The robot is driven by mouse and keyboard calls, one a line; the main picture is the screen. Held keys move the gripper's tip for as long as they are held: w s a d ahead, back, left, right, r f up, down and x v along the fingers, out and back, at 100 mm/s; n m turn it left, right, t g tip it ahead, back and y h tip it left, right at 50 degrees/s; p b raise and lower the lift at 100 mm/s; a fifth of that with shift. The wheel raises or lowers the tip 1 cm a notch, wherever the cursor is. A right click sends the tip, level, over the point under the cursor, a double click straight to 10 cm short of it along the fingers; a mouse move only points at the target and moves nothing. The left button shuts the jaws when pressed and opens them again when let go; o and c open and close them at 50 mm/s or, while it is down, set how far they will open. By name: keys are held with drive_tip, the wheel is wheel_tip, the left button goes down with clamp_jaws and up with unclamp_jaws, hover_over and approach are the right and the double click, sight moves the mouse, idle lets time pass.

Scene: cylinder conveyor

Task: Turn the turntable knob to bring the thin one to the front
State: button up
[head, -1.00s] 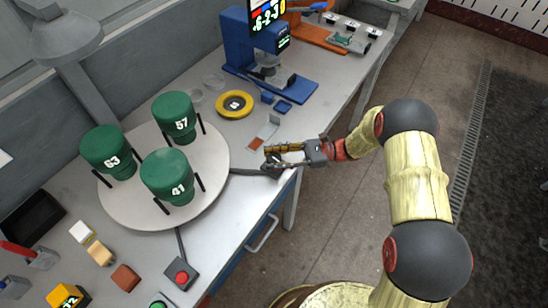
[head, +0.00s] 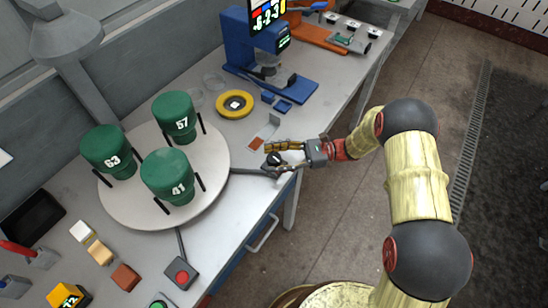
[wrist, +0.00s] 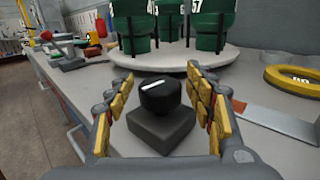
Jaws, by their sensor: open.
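The white round turntable (head: 112,208) carries three green stepped cylinders between black posts: 63 (head: 108,152) at left, 57 (head: 175,117) at the back and 41 (head: 168,176) nearest the head camera. I cannot tell which is thinnest. A dark arm links the turntable to the black knob (head: 273,158) near the table's edge. In the wrist view the knob (wrist: 160,97), with a white line on top, sits on a dark square block (wrist: 160,133). My gripper (head: 276,156) is open, its yellow-padded fingers on either side of the knob, with visible gaps. The cylinders' tops are cut off there.
A red button box (head: 181,274) stands at the front edge, with small blocks to its left. A yellow ring (head: 235,104) and a blue machine (head: 237,50) are behind. A flat plate (head: 266,131) lies just beyond my gripper. The floor right of the table is clear.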

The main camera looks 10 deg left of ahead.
drive_tip(key=v, duration=1.2)
